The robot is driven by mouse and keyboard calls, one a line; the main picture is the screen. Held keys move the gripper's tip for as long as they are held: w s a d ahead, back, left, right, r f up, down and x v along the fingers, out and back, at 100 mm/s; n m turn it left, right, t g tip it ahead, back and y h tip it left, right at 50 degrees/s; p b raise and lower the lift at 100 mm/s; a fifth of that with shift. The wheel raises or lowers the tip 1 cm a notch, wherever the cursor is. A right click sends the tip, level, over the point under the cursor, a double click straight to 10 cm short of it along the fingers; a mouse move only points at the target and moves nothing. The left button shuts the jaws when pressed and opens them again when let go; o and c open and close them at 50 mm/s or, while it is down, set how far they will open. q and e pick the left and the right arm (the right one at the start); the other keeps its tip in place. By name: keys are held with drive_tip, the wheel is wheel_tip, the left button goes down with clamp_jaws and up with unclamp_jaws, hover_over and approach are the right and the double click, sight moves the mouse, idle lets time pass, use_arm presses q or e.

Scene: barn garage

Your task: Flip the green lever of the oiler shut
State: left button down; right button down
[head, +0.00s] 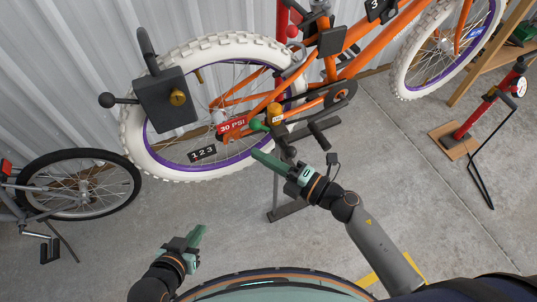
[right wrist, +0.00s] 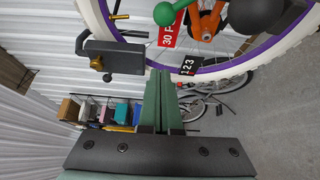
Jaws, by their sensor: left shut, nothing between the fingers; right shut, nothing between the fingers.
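The green lever (head: 257,126) ends in a round knob and sits beside the small amber oiler (head: 275,113), near the orange bicycle's rear hub. In the right wrist view the lever's knob (right wrist: 163,15) is at the top centre, with its stem running up to the right. My right gripper (head: 256,154) is shut and empty, its tips a little below the knob in the head view. Its closed fingers also show in the right wrist view (right wrist: 160,78), pointing up toward the knob with a visible gap. My left gripper (head: 201,230) is shut and empty, low and away from the bicycle.
A red "30 PSI" tag (head: 232,127) and a black "1 2 3" tag (head: 202,153) are left of the lever. A black box (head: 165,103) with a brass knob overlaps the white tyre (head: 128,125). A red floor pump (head: 490,108) stands right. Open floor lies below.

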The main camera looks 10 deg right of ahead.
sight(261, 127)
drive_tip(key=w+a+b, duration=0.1)
drive_tip(key=w, duration=0.5)
drive_tip(key=shift+w+a, duration=0.3)
drive_tip(key=m, duration=0.1)
drive_tip(key=d+r+m+t+y+b, duration=0.1)
drive_tip(key=shift+w+d+r+m, duration=0.1)
drive_tip(key=shift+w+r+m, duration=0.1)
drive_tip(key=shift+m, duration=0.1)
idle(0.5)
